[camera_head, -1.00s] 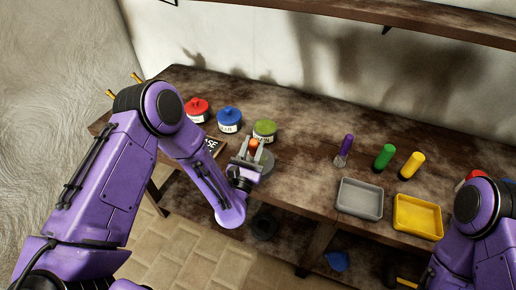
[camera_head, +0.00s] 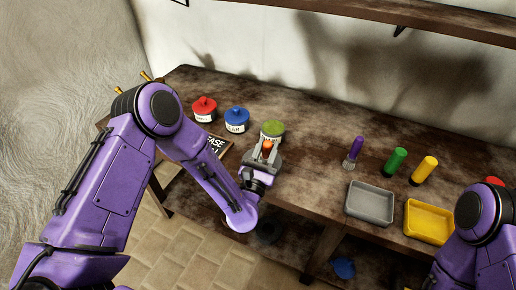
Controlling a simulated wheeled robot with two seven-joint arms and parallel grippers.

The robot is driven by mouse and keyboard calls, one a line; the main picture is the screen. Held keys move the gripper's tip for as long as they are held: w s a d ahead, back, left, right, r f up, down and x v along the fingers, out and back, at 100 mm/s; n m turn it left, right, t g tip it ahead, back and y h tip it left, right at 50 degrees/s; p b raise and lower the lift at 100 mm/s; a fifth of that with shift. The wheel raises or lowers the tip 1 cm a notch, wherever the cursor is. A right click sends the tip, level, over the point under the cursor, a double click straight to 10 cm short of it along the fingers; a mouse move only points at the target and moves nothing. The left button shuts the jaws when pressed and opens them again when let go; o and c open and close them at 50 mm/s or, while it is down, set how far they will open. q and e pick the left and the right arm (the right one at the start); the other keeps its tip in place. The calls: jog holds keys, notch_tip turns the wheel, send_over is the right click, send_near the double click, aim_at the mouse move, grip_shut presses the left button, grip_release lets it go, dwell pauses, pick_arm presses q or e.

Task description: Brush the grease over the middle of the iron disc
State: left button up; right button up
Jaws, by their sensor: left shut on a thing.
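My left gripper (camera_head: 265,152) is over the left part of the bench, shut on a small orange-red thing (camera_head: 267,146), likely the top of a brush handle. Its lower part is hidden by the gripper, so I cannot tell whether it touches anything. The iron disc is not visible now; the gripper covers the spot where a grey round shape showed earlier. A jar with a green lid (camera_head: 272,129) stands just behind the gripper. A purple-handled tool (camera_head: 355,150) stands further right. My right gripper is out of the picture.
Labelled jars with a red lid (camera_head: 204,107) and a blue lid (camera_head: 237,118) stand left on the bench (camera_head: 310,170). Right are green (camera_head: 396,161) and yellow (camera_head: 424,170) cylinders, a grey tray (camera_head: 370,216) and a yellow tray (camera_head: 428,237).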

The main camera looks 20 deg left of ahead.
pick_arm(q)
notch_tip(320, 180, up, 8)
jog(key=d+p, duration=0.2)
jog(key=p, duration=0.2)
jog(key=shift+s+d, duration=0.2)
jog(key=shift+d, duration=0.1)
dwell(0.8)
